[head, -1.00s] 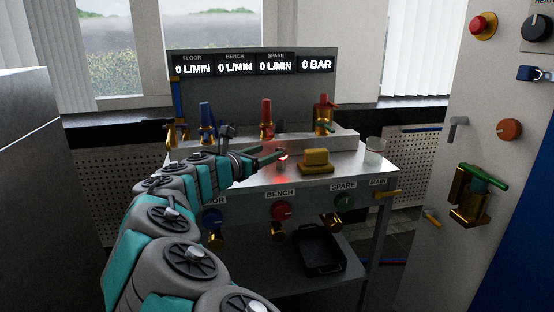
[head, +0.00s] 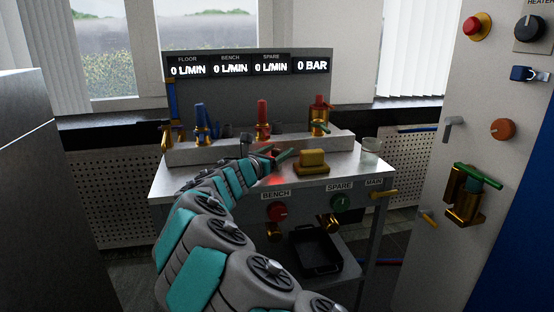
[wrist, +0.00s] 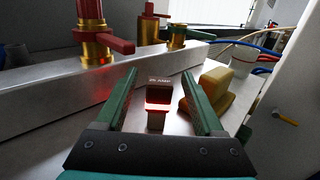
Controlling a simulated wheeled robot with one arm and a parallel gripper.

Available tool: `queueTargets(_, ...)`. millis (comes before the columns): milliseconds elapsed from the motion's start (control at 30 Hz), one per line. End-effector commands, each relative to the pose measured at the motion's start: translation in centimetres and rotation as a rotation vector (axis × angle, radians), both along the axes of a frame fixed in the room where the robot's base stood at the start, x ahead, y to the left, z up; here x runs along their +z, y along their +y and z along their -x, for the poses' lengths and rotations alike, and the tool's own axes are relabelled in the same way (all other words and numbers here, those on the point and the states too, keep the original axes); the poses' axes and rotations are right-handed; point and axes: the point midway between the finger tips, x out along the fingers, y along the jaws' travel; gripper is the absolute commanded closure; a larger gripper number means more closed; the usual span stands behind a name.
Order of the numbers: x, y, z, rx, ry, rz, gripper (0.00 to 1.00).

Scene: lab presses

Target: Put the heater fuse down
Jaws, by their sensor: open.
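The heater fuse (wrist: 157,108) is a small block with a dark top marked 25 AMP and a red glowing band. In the wrist view it appears to stand upright on the steel bench top (wrist: 60,140), between the two green fingers of my gripper (wrist: 161,95). There is a gap on each side of it, so the fingers are open and not holding it. In the head view my gripper (head: 280,157) is low over the bench top (head: 345,172), and its fingers mostly hide the fuse. A red glow falls on the bench there.
A raised metal ledge with a red-handled valve (head: 263,120) runs behind. A glass beaker (head: 371,145) stands at the right. A black tray (head: 316,250) is on the shelf below.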

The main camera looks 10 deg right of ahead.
Motion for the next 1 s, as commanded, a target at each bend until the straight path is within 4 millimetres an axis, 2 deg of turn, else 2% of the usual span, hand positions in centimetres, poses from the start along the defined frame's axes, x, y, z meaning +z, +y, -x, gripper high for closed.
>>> queueTargets(267,-0.03,-0.15,-0.16,0.0,0.001,0.001,0.32)
queueTargets(867,-0.05,-0.11,-0.16,0.001,0.001,0.0,1.0)
queueTargets(1000,-0.05,-0.11,-0.16,0.001,0.001,-0.001,1.0)
